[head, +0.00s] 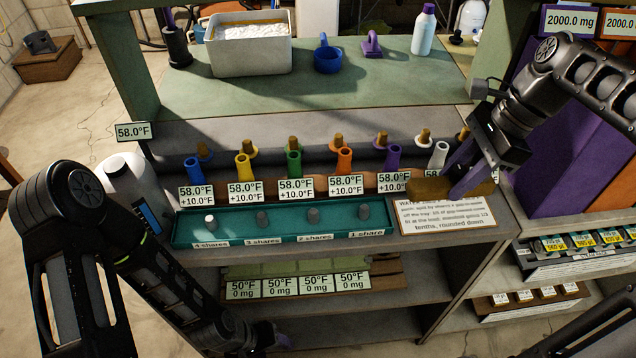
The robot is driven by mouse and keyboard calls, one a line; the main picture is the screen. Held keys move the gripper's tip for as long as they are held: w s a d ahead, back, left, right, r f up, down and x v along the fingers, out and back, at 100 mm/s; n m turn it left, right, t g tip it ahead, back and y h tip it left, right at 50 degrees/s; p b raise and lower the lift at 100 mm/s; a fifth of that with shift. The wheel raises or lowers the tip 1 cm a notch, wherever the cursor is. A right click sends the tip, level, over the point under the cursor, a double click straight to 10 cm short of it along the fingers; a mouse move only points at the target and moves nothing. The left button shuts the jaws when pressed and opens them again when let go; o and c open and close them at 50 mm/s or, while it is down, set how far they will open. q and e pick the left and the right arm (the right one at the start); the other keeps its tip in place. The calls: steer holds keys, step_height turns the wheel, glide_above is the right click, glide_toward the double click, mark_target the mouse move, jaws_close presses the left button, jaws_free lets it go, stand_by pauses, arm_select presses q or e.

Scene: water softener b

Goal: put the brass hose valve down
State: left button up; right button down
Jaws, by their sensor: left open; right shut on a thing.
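The brass hose valve (428,190) is a brownish-gold piece, held level between the purple fingers of my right gripper (468,180). That gripper comes down from the upper right and is shut on it. The valve is just above or at the top edge of the white instruction card (447,215); I cannot tell whether it touches anything below. The fingers hide its middle. My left gripper (275,341) is low at the bottom centre, in front of the lower shelves, away from the valve. Its jaws are small and dark here, open, with nothing seen in them.
A teal tray (280,232) with several small grey pegs lies left of the card. Behind it stands a row of coloured nozzles, including a green one (293,164), with temperature labels.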

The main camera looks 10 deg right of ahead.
steer(key=shift+w, duration=0.1)
steer(key=shift+f, duration=3.15)
step_height(320, 180, down, 3)
steer(key=shift+f, duration=0.35)
steer(key=shift+f, duration=0.2)
steer(key=c, duration=1)
jaws_free()
steer(key=shift+r, duration=0.15)
